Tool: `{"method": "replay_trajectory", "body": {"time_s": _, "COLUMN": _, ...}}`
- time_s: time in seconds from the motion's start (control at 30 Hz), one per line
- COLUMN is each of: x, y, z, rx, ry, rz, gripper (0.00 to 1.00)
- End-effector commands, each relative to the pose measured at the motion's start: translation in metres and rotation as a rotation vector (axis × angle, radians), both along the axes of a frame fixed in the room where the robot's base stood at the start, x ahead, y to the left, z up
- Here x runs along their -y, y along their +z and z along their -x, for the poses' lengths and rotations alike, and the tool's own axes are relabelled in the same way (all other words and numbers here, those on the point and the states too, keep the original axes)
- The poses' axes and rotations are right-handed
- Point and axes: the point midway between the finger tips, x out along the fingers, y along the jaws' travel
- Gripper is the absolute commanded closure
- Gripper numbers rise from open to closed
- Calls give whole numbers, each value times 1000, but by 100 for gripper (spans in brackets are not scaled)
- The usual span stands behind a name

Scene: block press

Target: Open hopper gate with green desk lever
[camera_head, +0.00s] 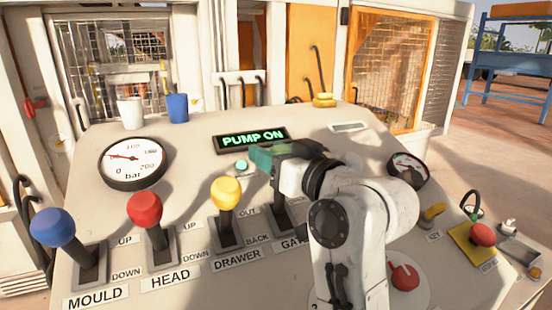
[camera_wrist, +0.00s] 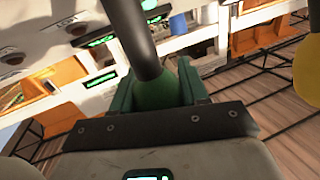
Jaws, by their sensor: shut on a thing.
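The green desk lever stands in the GATE slot (camera_head: 284,220), right of the DRAWER lever. Its dark shaft rises from the slot toward my gripper; its knob is hidden behind the fingers in the head view. My gripper (camera_head: 270,158) reaches over the desk from the right, with its green fingers at the lever's top. In the wrist view my gripper (camera_wrist: 156,88) is shut around the green knob (camera_wrist: 154,94), and the black shaft (camera_wrist: 130,35) runs out from between the fingers. The GATE label is partly covered by my arm. The hopper gate cannot be made out.
Left of the GATE lever stand the yellow DRAWER lever (camera_head: 226,192), the red HEAD lever (camera_head: 145,209) and the blue MOULD lever (camera_head: 53,228). A lit sign (camera_head: 253,139) reads PUMP ON. A red emergency button (camera_head: 482,235) is at right. Two cups stand at the desk's back.

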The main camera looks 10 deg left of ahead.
Motion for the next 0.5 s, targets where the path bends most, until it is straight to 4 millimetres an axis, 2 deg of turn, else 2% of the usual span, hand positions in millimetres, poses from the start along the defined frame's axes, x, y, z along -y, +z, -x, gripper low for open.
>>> {"method": "replay_trajectory", "body": {"time_s": 0.03, "x": 0, "y": -8, "z": -2, "rx": -14, "ry": -1, "rz": 9, "gripper": 100}}
{"method": "replay_trajectory", "body": {"time_s": 0.1, "x": 0, "y": -9, "z": -2, "rx": -16, "ry": -1, "rz": 10, "gripper": 100}}
{"method": "replay_trajectory", "body": {"time_s": 0.13, "x": 0, "y": -10, "z": -2, "rx": -17, "ry": -1, "rz": 10, "gripper": 54}}
{"method": "replay_trajectory", "body": {"time_s": 0.37, "x": 1, "y": -7, "z": -1, "rx": -13, "ry": -1, "rz": 9, "gripper": 32}}
{"method": "replay_trajectory", "body": {"time_s": 0.5, "x": 0, "y": -6, "z": -1, "rx": -10, "ry": -1, "rz": 7, "gripper": 31}}
